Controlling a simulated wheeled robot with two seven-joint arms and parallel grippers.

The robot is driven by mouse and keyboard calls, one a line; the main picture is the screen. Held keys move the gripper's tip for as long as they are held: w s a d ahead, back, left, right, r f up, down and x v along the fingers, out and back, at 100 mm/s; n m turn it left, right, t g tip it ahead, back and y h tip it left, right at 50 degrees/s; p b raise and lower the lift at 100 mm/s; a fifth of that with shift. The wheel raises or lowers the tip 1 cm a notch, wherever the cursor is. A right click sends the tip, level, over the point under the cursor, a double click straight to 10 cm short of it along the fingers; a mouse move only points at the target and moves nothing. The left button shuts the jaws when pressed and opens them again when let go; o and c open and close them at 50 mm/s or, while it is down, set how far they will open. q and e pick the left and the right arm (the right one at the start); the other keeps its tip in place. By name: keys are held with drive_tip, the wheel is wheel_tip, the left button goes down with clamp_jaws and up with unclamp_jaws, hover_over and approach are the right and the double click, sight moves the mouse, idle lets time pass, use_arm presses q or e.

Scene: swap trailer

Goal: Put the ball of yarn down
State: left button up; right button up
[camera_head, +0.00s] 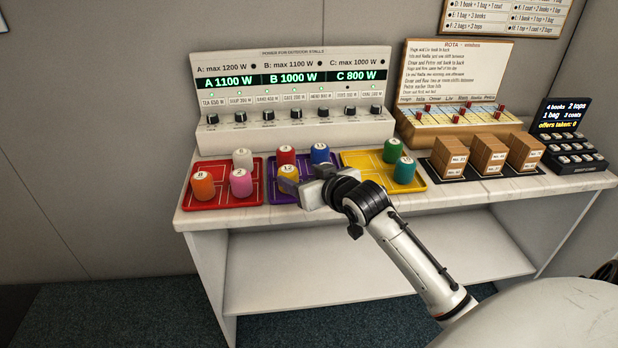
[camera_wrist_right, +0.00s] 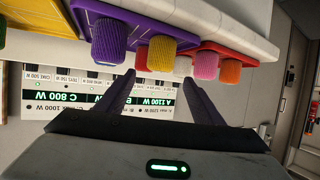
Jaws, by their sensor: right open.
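Several numbered yarn balls, shaped like short ribbed cylinders, stand on coloured trays. The yellow ball (camera_head: 288,178) is on the purple tray (camera_head: 281,197), partly hidden by my right gripper; it also shows in the right wrist view (camera_wrist_right: 162,52). My right gripper (camera_head: 300,187) is open at the tray's front edge. In the right wrist view its fingers (camera_wrist_right: 158,78) are apart with nothing held between them. My left gripper is out of view.
The red tray (camera_head: 250,198) holds orange, pink and white balls. The yellow tray (camera_head: 352,163) holds two green ones. The power panel (camera_head: 290,62) stands behind. Card boxes (camera_head: 455,157) and a dark keypad (camera_head: 570,135) are to the right. The lower shelf (camera_head: 370,262) is bare.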

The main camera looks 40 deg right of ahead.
drive_tip(key=s+a+f+n+g+y, duration=0.2)
drive_tip(key=s+a+f, duration=0.9)
drive_tip(key=s+f, duration=0.2)
drive_tip(key=s+a+f+n+g+y, duration=0.1)
drive_tip(key=s+a+f+g+y, duration=0.1)
drive_tip(key=s+a+f, duration=0.9)
drive_tip(key=s+f, duration=0.3)
drive_tip(key=s, duration=0.2)
drive_tip(key=shift+a+n+g+y, duration=0.2)
drive_tip(key=shift+n+g+y, duration=0.1)
drive_tip(key=shift+n+g, duration=0.1)
drive_tip(key=shift+d+f, duration=0.1)
